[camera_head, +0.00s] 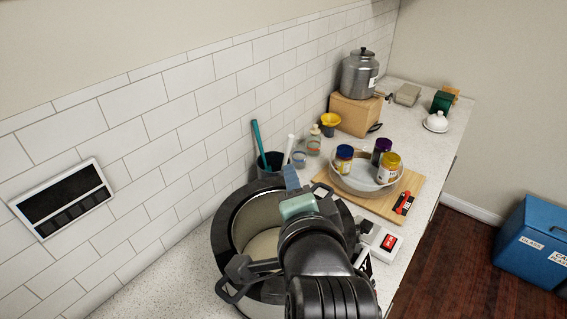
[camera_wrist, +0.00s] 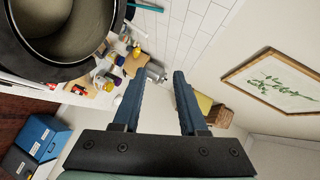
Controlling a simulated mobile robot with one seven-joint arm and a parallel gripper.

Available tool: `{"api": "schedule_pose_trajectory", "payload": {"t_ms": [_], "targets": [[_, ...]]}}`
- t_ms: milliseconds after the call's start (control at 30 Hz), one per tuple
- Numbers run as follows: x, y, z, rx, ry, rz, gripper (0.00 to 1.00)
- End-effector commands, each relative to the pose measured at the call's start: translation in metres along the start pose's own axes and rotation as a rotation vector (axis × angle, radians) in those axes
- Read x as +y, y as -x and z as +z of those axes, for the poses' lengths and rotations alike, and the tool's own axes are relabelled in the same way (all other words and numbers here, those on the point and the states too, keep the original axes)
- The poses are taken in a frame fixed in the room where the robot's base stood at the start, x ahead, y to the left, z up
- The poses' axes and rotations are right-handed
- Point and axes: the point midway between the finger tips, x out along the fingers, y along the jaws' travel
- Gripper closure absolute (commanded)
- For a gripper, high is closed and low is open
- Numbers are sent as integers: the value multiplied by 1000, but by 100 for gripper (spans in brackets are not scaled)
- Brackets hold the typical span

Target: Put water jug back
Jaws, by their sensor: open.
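No thing is clearly marked as the water jug. A silver metal vessel (camera_head: 360,74) with a lid and a side spout or tap stands upright on a wooden box (camera_head: 352,113) far along the counter. It also appears small and distant beyond my fingers in the wrist view (camera_wrist: 156,73). A large open pot (camera_head: 226,228) with a wide black rim and side handle stands close by, and its inside looks pale. My gripper (camera_head: 294,192) is open above the pot's far right side in the head view. The wrist view shows its two blue fingers (camera_wrist: 159,80) apart with nothing held between them.
A cutting board (camera_head: 409,187) holds a white bowl (camera_head: 351,184) with several jars. A dark utensil holder (camera_head: 268,171) stands by the tiled wall. A white box with red (camera_head: 380,243) lies beside the pot. A blue bin (camera_head: 530,240) stands on the floor.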

Motion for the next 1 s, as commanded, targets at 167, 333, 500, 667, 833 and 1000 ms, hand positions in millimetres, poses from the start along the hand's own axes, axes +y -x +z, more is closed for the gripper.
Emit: {"api": "schedule_pose_trajectory", "payload": {"t_ms": [167, 333, 500, 667, 833, 1000], "targets": [[-150, 59, -36, 304, 543, -386, 58], [-246, 145, -52, 689, 934, -592, 58], [-286, 204, -56, 962, 1124, -649, 58], [-295, 221, -56, 1040, 1171, -654, 58], [-294, 220, -56, 1037, 1172, -653, 58], [-287, 217, -54, 1034, 1171, -653, 58]]}}
